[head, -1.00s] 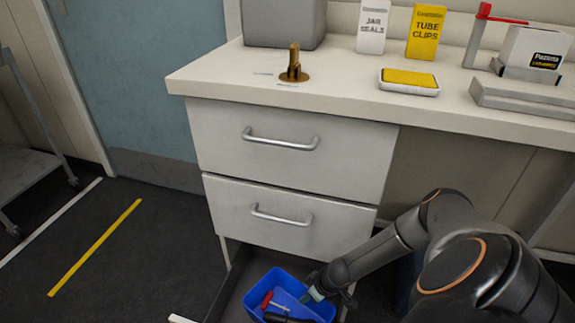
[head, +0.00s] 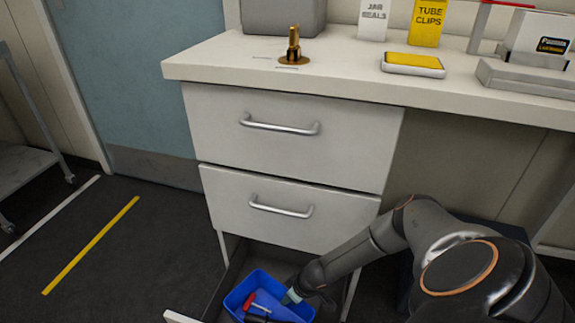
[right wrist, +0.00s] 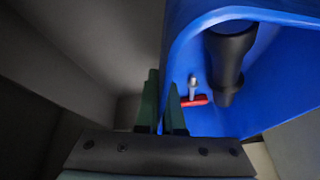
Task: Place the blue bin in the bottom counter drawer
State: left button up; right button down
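The blue bin (head: 232,298) is at the bottom of the head view, within the outline of the pulled-out bottom drawer (head: 216,300). It holds a red-handled tool (head: 250,301) and a dark cylindrical tool (right wrist: 228,60). My right gripper (head: 290,296) is at the bin's right wall. In the right wrist view its fingers (right wrist: 163,108) stand on either side of the bin's wall (right wrist: 172,55) and look closed on it. I cannot tell whether the bin rests on the drawer floor or hangs just above it. My left gripper is not in view.
Two shut drawers (head: 290,145) with metal handles are above the open one. The counter (head: 350,75) carries a brass fitting (head: 293,45), boxes and a yellow-topped case (head: 412,63). Dark floor (head: 150,270) is clear at left; a cart (head: 25,165) stands far left.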

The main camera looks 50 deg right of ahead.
notch_tip(320, 180, down, 3)
jog(key=shift+r+b, duration=0.15)
jog(key=shift+b, duration=0.3)
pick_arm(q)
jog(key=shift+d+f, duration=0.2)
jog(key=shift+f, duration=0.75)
pick_arm(e)
jog(key=shift+r, duration=0.1)
jog(key=shift+f, duration=0.6)
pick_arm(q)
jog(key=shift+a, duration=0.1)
pick_arm(e)
jog(key=c, duration=1)
grip_release()
jog(key=shift+c, duration=0.2)
jog(key=shift+r, duration=0.1)
jog(key=shift+r, duration=0.6)
pick_arm(q)
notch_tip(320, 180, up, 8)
jog(key=p, duration=0.7)
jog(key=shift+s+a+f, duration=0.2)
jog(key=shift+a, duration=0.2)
pick_arm(e)
jog(key=v, duration=1.2)
